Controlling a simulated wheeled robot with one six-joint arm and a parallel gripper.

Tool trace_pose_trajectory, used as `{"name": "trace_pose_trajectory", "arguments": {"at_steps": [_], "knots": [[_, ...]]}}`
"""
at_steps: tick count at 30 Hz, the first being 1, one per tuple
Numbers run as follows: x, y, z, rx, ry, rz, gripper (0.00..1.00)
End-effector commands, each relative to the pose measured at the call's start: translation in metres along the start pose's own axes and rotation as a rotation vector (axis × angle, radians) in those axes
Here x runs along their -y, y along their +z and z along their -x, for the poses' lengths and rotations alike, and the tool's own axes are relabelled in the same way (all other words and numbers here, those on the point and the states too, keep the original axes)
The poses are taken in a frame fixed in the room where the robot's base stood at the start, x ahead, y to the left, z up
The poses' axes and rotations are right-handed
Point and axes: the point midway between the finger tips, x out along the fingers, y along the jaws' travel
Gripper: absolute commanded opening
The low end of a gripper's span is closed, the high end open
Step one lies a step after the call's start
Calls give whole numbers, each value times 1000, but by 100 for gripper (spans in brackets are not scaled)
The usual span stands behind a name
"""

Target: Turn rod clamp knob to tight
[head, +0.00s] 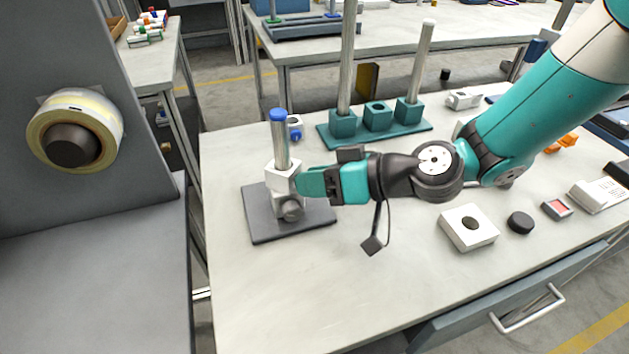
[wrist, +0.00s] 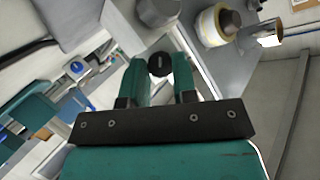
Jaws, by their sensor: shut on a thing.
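The rod clamp (head: 283,176) is a white block around an upright metal rod (head: 281,145) with a blue cap. It stands on a dark base plate (head: 262,226) at the table's left. My gripper (head: 303,183) reaches in from the right, and its teal fingers meet the right side of the block. In the wrist view a dark round knob (wrist: 159,66) with a pale mark on its face sits between the fingertips, and the jaws are shut on it. In the head view the fingers hide this knob. A grey round part (head: 291,210) shows on the block's front, below the fingers.
A teal stand (head: 377,122) with upright rods is behind the clamp. A white block with a dark hole (head: 468,227) and a black puck (head: 520,222) lie to the right. A tape roll (head: 75,132) hangs on the grey panel at left. The table's front left is clear.

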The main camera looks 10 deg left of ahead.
Motion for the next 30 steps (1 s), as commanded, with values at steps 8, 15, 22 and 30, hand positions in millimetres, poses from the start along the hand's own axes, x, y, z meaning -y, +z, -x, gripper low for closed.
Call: {"name": "trace_pose_trajectory", "arguments": {"at_steps": [8, 15, 22, 30], "knots": [[0, 0, 0, -1, -11, -27, 3], [0, 0, 0, -1, -11, -27, 3], [0, 0, 0, -1, -11, -26, 53], [0, 0, 0, 0, -10, -26, 53]]}}
